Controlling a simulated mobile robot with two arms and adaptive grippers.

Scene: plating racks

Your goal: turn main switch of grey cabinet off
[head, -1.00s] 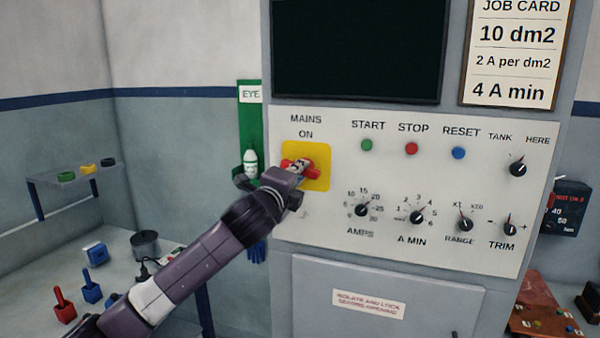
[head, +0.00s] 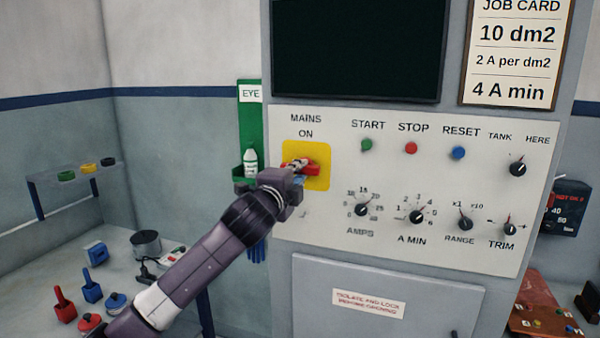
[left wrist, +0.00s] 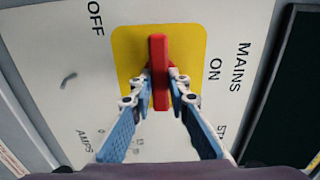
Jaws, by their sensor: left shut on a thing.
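The grey cabinet (head: 375,276) carries a white panel with the main switch, a red handle (head: 312,170) on a yellow plate (head: 318,151) under the label MAINS ON. My left gripper (head: 297,170) is at this handle and partly covers it. In the left wrist view my left gripper (left wrist: 160,88) is shut on the red handle (left wrist: 158,55), one finger on each side. The handle lies crosswise on the panel, between the words ON and OFF. The OFF label (left wrist: 95,18) shows only in the left wrist view; my arm hides it in the head view. My right gripper is out of view.
To the right of the switch are the green START (head: 367,145), red STOP (head: 411,148) and blue RESET (head: 459,153) buttons, with several black knobs lower down. A green eyewash holder (head: 250,120) with a white bottle (head: 250,160) is close on the left.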

